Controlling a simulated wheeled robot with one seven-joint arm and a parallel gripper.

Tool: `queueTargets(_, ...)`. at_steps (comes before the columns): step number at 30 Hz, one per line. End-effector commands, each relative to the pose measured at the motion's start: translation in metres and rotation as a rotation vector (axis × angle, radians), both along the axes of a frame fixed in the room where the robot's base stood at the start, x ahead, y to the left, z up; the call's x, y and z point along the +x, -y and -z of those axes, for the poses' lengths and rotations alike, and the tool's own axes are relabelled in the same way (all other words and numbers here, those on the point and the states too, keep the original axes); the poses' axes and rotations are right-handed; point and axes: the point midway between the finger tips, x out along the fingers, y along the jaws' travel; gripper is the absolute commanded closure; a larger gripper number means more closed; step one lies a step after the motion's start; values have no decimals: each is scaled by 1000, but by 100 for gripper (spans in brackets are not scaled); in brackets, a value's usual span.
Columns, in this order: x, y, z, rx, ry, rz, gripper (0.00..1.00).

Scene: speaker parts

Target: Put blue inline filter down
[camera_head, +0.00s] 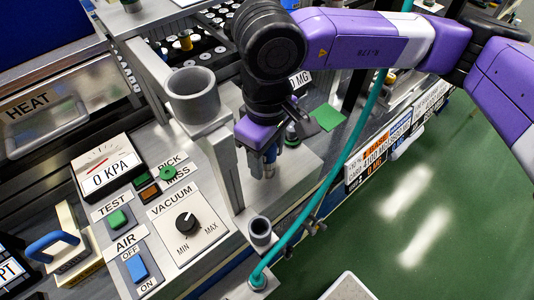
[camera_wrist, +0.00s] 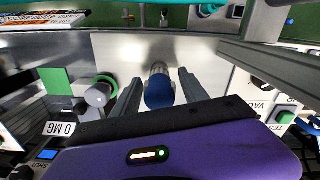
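The blue inline filter (camera_wrist: 159,92) shows in the wrist view as a short cylinder with a blue near end and a metallic far part. It lies between the two grey fingers of my gripper (camera_wrist: 160,88). A narrow gap shows on each side of it, so the fingers look open around it. In the head view my gripper (camera_head: 269,160) points down over the light metal plate (camera_head: 290,190). The filter is mostly hidden there by the fingers, with a small tan and metallic end below them. I cannot tell whether it touches the plate.
A grey cup on a post (camera_head: 193,95) stands close left of my gripper. A green-ringed fitting (camera_head: 291,132) and a green square (camera_head: 328,117) are just to the right. A teal hose (camera_head: 345,180) runs down in front. A vacuum knob panel (camera_head: 187,222) is at the left.

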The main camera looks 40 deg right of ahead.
Motion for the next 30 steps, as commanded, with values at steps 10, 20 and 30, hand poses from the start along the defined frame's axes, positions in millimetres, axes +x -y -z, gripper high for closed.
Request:
queueTargets(10,0,0,-2,0,0,0,49)
queueTargets(20,1,1,-50,-4,4,-2,49)
queueTargets(30,1,0,-110,-3,2,-1,49)
